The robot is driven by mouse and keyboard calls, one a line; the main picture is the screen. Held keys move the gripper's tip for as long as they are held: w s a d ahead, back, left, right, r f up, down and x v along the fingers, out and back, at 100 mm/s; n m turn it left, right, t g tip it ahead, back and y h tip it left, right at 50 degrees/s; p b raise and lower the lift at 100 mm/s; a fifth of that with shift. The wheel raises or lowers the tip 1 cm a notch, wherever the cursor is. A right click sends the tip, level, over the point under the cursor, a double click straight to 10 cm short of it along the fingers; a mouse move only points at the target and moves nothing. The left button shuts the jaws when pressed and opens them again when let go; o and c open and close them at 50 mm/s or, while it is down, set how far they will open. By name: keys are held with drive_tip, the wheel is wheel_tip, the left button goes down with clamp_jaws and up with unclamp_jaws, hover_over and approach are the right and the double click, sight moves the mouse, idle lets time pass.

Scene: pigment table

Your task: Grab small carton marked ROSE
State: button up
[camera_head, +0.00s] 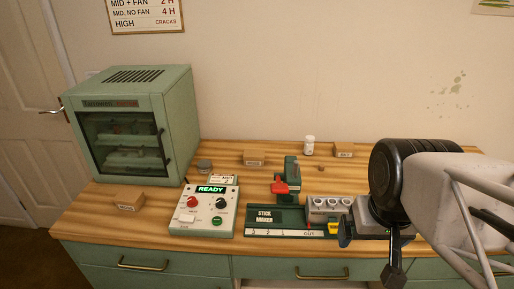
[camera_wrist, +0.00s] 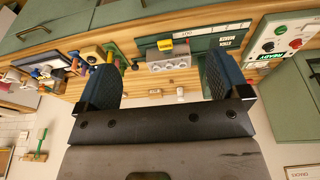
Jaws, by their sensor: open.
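My gripper (camera_head: 369,252) is open over the table's front right, well apart from all three cartons. In the wrist view my gripper (camera_wrist: 162,86) shows its two dark fingers spread, with nothing between them.
A green oven cabinet (camera_head: 182,125) stands at the back left. A control box (camera_head: 204,218) reading READY and a green stick maker (camera_head: 264,218) fill the front middle. A white bottle (camera_head: 309,145) and a grey jar (camera_head: 204,166) stand behind. Free wood lies around the middle carton.

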drive_tip(key=w+v, duration=0.1)
drive_tip(key=v, duration=0.4)
drive_tip(key=w+a+r+m+g+y, duration=0.1)
drive_tip(key=w+a+r+m+y, duration=0.15)
drive_tip(key=w, duration=0.65)
drive_tip(key=w+a+r+m+y, duration=0.1)
drive_tip(key=w+a+m+y, duration=0.15)
drive_tip(key=w, duration=0.55)
drive_tip(key=w+a+r+m+g+y, duration=0.1)
drive_tip(key=w+a+r+m, duration=0.2)
drive_tip(key=w, duration=0.6)
drive_tip(key=w+a+f+m+y, duration=0.2)
drive_tip(key=w+m+y, duration=0.1)
drive_tip(key=w, duration=0.8)
drive_tip(key=w+a+f+m+y, duration=0.2)
drive_tip(key=w+a+f+m, duration=0.15)
drive_tip(key=w, duration=0.75)
drive_tip(key=w+a+f+m+y, duration=0.1)
drive_tip(key=w+a+m+y, duration=0.15)
drive_tip(key=w, duration=0.85)
approach(261, 154)
drive_tip(key=a, duration=0.1)
drive_tip(key=a+f, duration=0.1)
drive_tip(key=a, duration=0.1)
drive_tip(key=shift+w+f+m+g, duration=0.25)
drive_tip(key=shift+w+m+g, duration=0.05)
drive_tip(key=shift+m, duration=0.1)
drive_tip(key=shift+x, duration=1.3)
